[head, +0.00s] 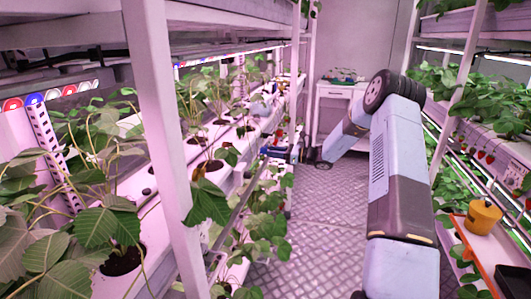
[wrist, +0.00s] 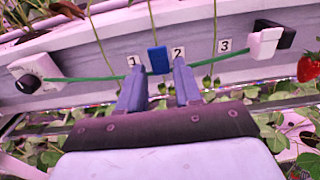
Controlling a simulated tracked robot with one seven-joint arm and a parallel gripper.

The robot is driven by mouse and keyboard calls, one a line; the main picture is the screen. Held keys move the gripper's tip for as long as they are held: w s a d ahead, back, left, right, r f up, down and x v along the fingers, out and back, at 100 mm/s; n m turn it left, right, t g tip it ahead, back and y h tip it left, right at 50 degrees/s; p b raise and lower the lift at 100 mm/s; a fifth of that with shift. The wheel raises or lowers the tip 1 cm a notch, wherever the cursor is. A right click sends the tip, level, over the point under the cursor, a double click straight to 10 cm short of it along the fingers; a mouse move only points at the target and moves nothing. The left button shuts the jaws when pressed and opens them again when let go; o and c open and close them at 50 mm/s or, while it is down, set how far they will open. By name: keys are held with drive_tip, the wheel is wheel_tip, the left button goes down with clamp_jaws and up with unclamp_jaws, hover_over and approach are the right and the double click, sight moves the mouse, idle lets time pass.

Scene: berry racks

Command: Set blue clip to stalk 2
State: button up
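The blue clip (wrist: 157,59) sits at the thin middle stalk (wrist: 153,22) and the green wire (wrist: 105,78), in front of the grey trough. The label 2 (wrist: 178,53) is just right of that stalk. My gripper (wrist: 157,70) is open in the wrist view, one finger on each side of the clip. A gap shows between the left finger and the clip; the right finger is close to it, and contact there cannot be told. Whether the clip encloses both stalk and wire cannot be told. My gripper is not clearly visible in the head view.
Labels 1 (wrist: 134,61) and 3 (wrist: 224,45) flank the middle stalk. The wire runs between a left knob holder (wrist: 28,84) and a right holder (wrist: 265,44). A red strawberry (wrist: 308,68) hangs at right. Racks line both sides of a metal-floored aisle (head: 305,205).

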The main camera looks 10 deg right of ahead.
drive_tip(key=v, duration=0.9)
drive_tip(key=shift+d, duration=0.2)
drive_tip(key=shift+a, duration=0.1)
drive_tip(key=s+a+r+n+g+h, duration=0.4)
drive_tip(key=s+a+r+n, duration=0.3)
drive_tip(key=s, duration=0.4)
drive_tip(key=s+a+r+n+g+h, duration=0.3)
drive_tip(key=s+a+r+n, duration=0.25)
drive_tip(key=s+r, duration=0.35)
drive_tip(key=s+d+r+n+t+h, duration=0.1)
drive_tip(key=s+r+n+t+h, duration=0.1)
drive_tip(key=s, duration=1.3)
drive_tip(key=s+d+r+n+t+h, duration=0.2)
drive_tip(key=s+r+n+h, duration=0.2)
drive_tip(key=s, duration=1.1)
drive_tip(key=n+h, duration=0.3)
drive_tip(key=n, duration=0.2)
drive_tip(key=shift+d, duration=0.35)
